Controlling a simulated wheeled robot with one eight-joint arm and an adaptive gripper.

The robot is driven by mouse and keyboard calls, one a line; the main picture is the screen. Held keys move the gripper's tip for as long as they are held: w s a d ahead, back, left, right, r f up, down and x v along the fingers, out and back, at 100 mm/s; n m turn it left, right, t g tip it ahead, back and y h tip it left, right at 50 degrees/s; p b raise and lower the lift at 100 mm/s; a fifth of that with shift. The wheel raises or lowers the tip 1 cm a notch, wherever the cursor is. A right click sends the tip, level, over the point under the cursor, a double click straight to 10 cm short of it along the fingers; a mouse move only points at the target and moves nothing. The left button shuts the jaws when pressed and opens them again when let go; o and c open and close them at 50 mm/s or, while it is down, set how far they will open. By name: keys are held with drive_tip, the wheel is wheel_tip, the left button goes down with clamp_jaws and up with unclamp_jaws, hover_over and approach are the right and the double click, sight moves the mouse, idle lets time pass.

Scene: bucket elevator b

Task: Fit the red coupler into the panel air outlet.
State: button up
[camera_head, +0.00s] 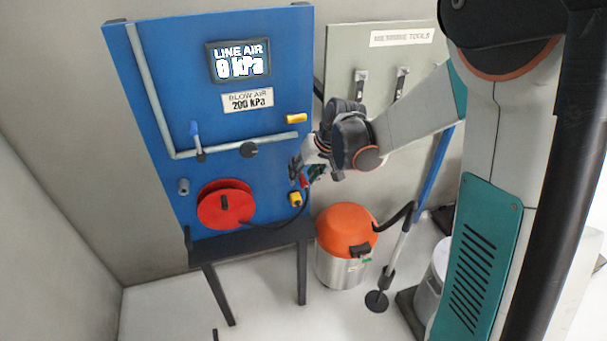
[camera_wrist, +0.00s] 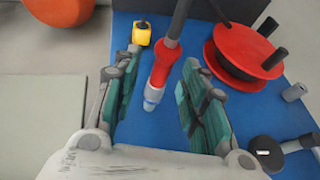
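The red coupler (camera_wrist: 161,66) with a grey-blue nose shows between my gripper's fingers in the wrist view. A dark hose leads from its back end. My gripper (camera_wrist: 163,57) is open, with visible gaps between the coupler and both green finger pads. In the head view, my gripper (camera_head: 300,177) is in front of the blue panel's lower right, with the coupler (camera_head: 304,182) partly hidden at it. A short grey stub (camera_head: 184,187) left of the red reel may be the air outlet; I cannot be sure. It also shows in the wrist view (camera_wrist: 293,92).
The red hose reel (camera_head: 225,205) is on the blue panel (camera_head: 215,105), above a black bench (camera_head: 262,238). A yellow fitting (camera_head: 295,199) is close below my gripper. An orange-topped canister (camera_head: 345,230) stands right of the bench. The display reads 0 kPa.

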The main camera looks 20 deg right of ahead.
drive_tip(key=v, duration=1.2)
drive_tip(key=shift+s+r, duration=0.1)
